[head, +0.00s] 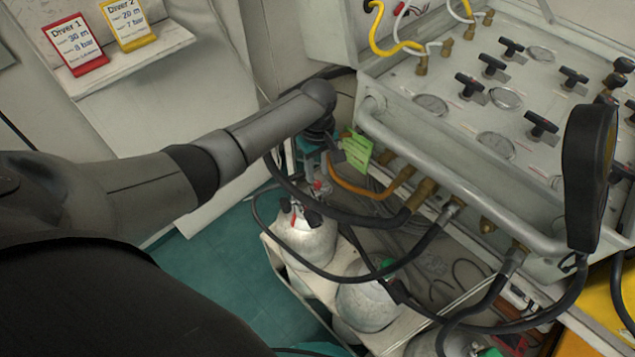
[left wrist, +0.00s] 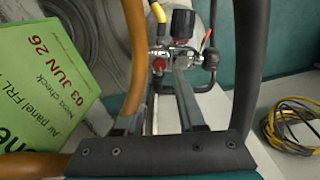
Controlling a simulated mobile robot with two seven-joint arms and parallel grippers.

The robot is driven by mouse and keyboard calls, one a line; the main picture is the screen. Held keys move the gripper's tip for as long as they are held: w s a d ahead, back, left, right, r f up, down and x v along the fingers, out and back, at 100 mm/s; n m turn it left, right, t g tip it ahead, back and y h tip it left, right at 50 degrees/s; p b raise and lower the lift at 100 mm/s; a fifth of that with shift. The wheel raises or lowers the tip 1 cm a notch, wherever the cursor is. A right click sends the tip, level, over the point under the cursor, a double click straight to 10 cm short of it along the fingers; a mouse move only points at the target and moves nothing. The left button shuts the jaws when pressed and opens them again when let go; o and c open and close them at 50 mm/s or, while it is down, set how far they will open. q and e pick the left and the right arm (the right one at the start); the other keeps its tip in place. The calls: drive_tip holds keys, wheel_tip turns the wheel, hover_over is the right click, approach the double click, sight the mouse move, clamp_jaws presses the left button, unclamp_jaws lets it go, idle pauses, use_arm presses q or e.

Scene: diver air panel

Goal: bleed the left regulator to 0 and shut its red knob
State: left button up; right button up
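The left regulator (head: 318,188) sits on top of the left white cylinder (head: 308,240), below the panel's front edge. In the left wrist view the regulator (left wrist: 180,50) shows a red knob (left wrist: 159,65), a larger black knob (left wrist: 183,23) and metal fittings. My left gripper (head: 318,160) points down at the regulator from above. In the left wrist view its fingers (left wrist: 167,80) stand apart with a gap between them, and the red knob lies just beyond the left fingertip. I cannot tell whether they touch. Gauge readings are not legible. My right gripper is not in view.
A green tag (head: 358,150) hangs close beside the gripper. Orange (head: 350,185) and black hoses loop around it. The panel's grey front rail (head: 450,180) is to the right. A second cylinder (head: 367,305) stands nearby. Coiled yellow and black cable (left wrist: 290,125) lies on the right in the wrist view.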

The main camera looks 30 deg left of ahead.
sight(317, 183)
use_arm(q)
wheel_tip(317, 183, down, 4)
drive_tip(key=shift+f+b, duration=0.1)
drive_tip(key=shift+b, duration=0.55)
drive_tip(key=shift+c, duration=0.2)
clamp_jaws()
